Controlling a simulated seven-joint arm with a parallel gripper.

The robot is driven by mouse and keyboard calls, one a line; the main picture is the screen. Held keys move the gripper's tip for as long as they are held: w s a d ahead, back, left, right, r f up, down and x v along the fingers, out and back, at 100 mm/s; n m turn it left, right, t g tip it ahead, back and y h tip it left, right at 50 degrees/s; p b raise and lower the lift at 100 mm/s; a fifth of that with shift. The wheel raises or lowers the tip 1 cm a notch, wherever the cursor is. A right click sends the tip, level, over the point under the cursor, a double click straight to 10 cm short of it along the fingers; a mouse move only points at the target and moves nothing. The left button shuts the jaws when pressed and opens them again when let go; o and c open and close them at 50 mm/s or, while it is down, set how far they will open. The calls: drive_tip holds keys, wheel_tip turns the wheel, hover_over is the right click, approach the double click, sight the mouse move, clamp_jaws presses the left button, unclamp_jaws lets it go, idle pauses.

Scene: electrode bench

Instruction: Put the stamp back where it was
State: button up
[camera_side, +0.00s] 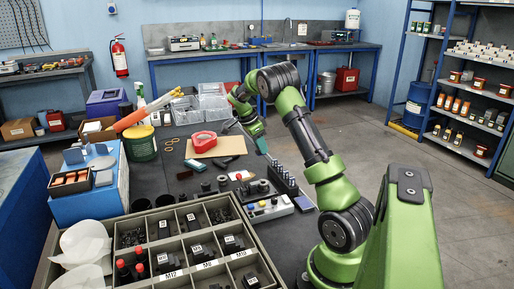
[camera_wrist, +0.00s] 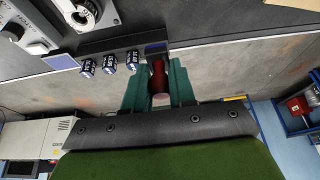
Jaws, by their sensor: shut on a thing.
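My gripper (camera_wrist: 158,70) has two teal fingers, shut on a dark red, rounded stamp (camera_wrist: 159,84). The stamp sits between the fingers, beside the right end of a dark rack (camera_wrist: 100,48) in the wrist view. Several small stamps with blue-and-white ends (camera_wrist: 109,64) stand along this rack. In the side view my gripper (camera_side: 263,148) points down just behind the rack with its row of stamps (camera_side: 283,178). The held stamp cannot be made out there. Whether it touches the rack cannot be told.
A white device with knobs (camera_side: 268,208) lies in front of the rack. A compartment tray (camera_side: 190,246) fills the near left. A red tape dispenser (camera_side: 204,141) and a brown board (camera_side: 216,148) lie behind. The bench edge runs close on the rack's right.

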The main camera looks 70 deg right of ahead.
wheel_tip(320, 180, down, 9)
drive_tip(key=shift+s+f, duration=0.1)
drive_tip(key=shift+f, duration=0.1)
idle(0.3)
drive_tip(key=shift+f, duration=0.1)
drive_tip(key=o, duration=0.8)
drive_tip(key=shift+o, duration=0.2)
